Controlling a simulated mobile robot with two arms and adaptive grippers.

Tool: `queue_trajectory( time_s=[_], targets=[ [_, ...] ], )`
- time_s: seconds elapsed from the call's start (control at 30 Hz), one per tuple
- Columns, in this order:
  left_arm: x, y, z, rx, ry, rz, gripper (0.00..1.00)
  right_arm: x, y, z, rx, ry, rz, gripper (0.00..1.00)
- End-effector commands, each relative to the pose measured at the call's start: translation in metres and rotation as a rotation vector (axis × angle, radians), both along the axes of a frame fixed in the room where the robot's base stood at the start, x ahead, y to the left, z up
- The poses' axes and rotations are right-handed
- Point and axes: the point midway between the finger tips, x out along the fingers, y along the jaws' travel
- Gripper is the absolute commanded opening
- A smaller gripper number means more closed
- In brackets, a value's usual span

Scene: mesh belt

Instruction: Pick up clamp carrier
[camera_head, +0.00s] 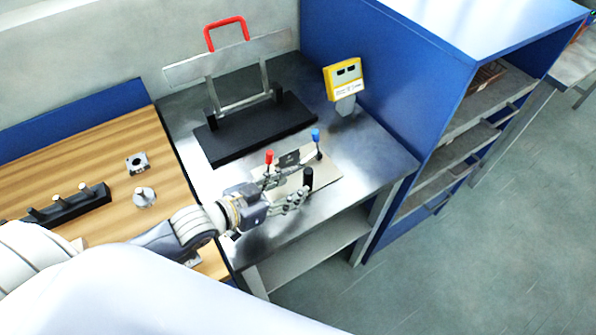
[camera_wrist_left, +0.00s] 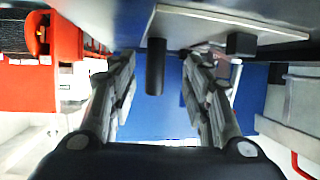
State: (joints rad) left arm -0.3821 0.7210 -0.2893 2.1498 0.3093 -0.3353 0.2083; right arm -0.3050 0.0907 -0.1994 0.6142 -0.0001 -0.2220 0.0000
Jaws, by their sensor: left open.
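The clamp carrier appears to be the flat light plate (camera_head: 327,178) on the metal table, with a red-topped clamp (camera_head: 269,158), a blue-topped clamp (camera_head: 317,137) and an upright black handle (camera_head: 308,177). My left gripper (camera_head: 289,185) reaches in low over the plate's near-left side, its fingers apart. In the left wrist view, the black handle (camera_wrist_left: 155,66) shows between the open fingertips (camera_wrist_left: 160,62), touching neither finger visibly. The plate (camera_wrist_left: 215,28) spans the top of that view. Part of the plate is hidden behind my gripper. My right gripper is not in view.
A black-based frame with a red handle (camera_head: 226,24) stands behind the plate. A yellow device (camera_head: 344,80) stands at the back right. A blue shelf unit (camera_head: 385,85) borders the table's right side. A wooden bench (camera_head: 95,155) with metal parts lies left.

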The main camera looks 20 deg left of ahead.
Motion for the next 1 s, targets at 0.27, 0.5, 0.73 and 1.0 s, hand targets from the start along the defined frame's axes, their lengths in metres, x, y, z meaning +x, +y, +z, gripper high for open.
queue_trajectory(
  time_s=[0.27,0.5,0.73,1.0],
  targets=[
    [0.028,-0.02,-0.01,-0.003,-0.002,0.002,0.45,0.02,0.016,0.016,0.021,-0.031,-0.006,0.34],
    [0.038,-0.026,-0.017,-0.001,-0.001,-0.001,0.45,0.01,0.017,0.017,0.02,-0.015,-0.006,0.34],
    [0.037,-0.026,-0.018,0.0,0.0,-0.001,0.31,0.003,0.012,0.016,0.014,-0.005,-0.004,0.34],
    [0.038,-0.026,-0.015,-0.001,-0.006,-0.001,0.0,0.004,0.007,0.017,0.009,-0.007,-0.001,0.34]
  ],
)
